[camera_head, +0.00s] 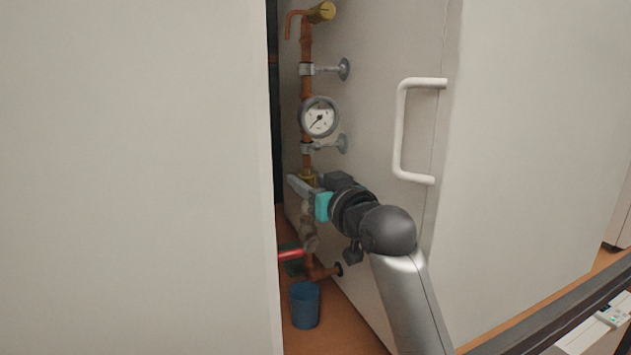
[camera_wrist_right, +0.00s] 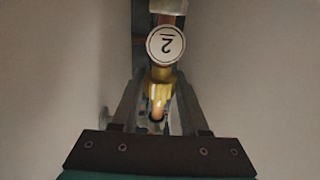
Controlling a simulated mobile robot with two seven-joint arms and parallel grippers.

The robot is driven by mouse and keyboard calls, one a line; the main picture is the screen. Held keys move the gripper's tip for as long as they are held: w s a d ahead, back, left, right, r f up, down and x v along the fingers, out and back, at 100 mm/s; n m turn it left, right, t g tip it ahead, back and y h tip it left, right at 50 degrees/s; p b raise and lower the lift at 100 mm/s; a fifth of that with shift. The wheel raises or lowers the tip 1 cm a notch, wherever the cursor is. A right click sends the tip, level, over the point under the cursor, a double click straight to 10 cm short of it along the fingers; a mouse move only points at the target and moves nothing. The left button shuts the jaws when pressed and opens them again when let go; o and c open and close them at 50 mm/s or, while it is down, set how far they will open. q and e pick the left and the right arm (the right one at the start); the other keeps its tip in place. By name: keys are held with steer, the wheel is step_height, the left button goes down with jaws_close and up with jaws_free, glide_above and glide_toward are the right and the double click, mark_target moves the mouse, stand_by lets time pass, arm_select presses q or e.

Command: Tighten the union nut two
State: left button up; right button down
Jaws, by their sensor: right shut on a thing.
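In the head view, brass (camera_head: 306,178) shows at the same pipe, partly hidden by my gripper. My right gripper (camera_wrist_right: 160,80) is shut on the nut, with one finger on each side of it. In the head view my right gripper (camera_head: 303,187) reaches in from the right to the pipe below the gauge. My left gripper is in neither view.
A round pressure gauge (camera_head: 319,117) sits on the pipe above. A white cabinet panel (camera_head: 135,180) stands close on the left. A handle (camera_head: 402,130) juts from the right cabinet. A blue bucket (camera_head: 305,305) and a red lever (camera_head: 290,255) are below.

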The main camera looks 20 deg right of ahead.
steer(key=shift+a+m+h, duration=0.1)
steer(key=shift+m+h, duration=1.1)
steer(key=shift+h, duration=0.7)
steer(key=shift+m+h, duration=1)
steer(key=shift+h, duration=0.6)
steer(key=shift+c, duration=2)
jaws_free()
steer(key=shift+d+n+y, duration=0.25)
steer(key=shift+n+y, duration=0.95)
steer(key=shift+y, duration=0.5)
steer(key=shift+a+n+y, duration=0.1)
steer(key=shift+n+y, duration=0.9)
steer(key=shift+y, duration=0.6)
